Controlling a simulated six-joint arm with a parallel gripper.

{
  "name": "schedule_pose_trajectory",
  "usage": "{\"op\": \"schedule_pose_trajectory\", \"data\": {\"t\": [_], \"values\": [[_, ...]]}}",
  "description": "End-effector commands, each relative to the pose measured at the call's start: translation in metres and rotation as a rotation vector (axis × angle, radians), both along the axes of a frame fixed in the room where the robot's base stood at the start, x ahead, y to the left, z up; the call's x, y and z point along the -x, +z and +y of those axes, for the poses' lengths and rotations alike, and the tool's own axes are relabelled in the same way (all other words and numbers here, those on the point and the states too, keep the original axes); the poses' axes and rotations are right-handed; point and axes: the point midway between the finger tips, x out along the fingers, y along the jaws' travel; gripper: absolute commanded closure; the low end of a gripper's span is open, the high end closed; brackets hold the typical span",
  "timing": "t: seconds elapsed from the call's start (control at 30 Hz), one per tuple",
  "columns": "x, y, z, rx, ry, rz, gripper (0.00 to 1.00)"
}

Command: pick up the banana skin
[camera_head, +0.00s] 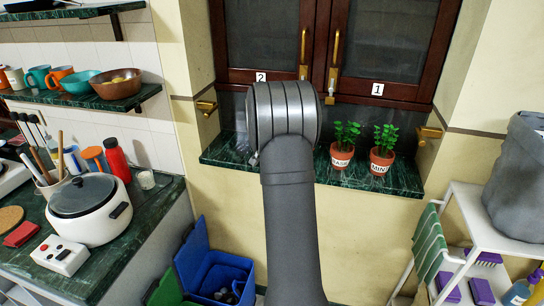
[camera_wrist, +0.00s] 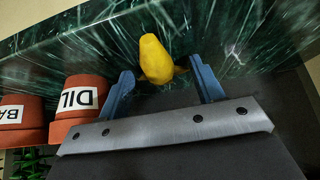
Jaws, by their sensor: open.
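The banana skin (camera_wrist: 156,58) is a yellow, peeled shape with small flaps near its base. In the wrist view it lies on a dark green marble ledge (camera_wrist: 85,42). My gripper (camera_wrist: 161,72) is open, with one blue finger to the left of the skin and the other to the right. The skin shows in the gap between the fingertips; I cannot tell whether either finger touches it. In the camera_head view my arm covers the gripper and the skin. The ledge (camera_head: 400,180) shows there under the window.
A terracotta pot labelled DIL (camera_wrist: 78,108) stands close to the left finger, with another pot (camera_wrist: 20,120) beyond it. Basil (camera_head: 342,158) and mint (camera_head: 382,155) pots stand on the ledge right of my arm. An open blue bin (camera_head: 215,272) stands below.

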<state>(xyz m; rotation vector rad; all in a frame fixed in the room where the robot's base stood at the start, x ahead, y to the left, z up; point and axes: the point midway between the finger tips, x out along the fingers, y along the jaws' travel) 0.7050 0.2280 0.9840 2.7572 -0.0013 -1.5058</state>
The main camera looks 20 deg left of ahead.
Motion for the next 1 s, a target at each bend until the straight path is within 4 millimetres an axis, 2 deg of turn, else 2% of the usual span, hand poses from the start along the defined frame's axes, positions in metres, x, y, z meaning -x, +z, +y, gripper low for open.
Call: {"op": "schedule_pose_trajectory", "data": {"t": [0.07, 0.1, 0.33, 0.77, 0.87, 1.0], "values": [[0.000, 0.000, 0.000, 0.000, 0.000, 0.000, 0.39], [0.000, 0.000, 0.000, 0.000, 0.000, 0.000, 0.43], [0.000, 0.001, 0.000, 0.000, 0.000, 0.000, 0.88], [0.002, 0.004, 0.001, -0.001, 0.001, -0.001, 0.88], [0.004, 0.011, 0.001, -0.002, 0.001, -0.002, 0.88], [0.004, 0.029, 0.001, -0.002, 0.001, -0.004, 0.88]]}}
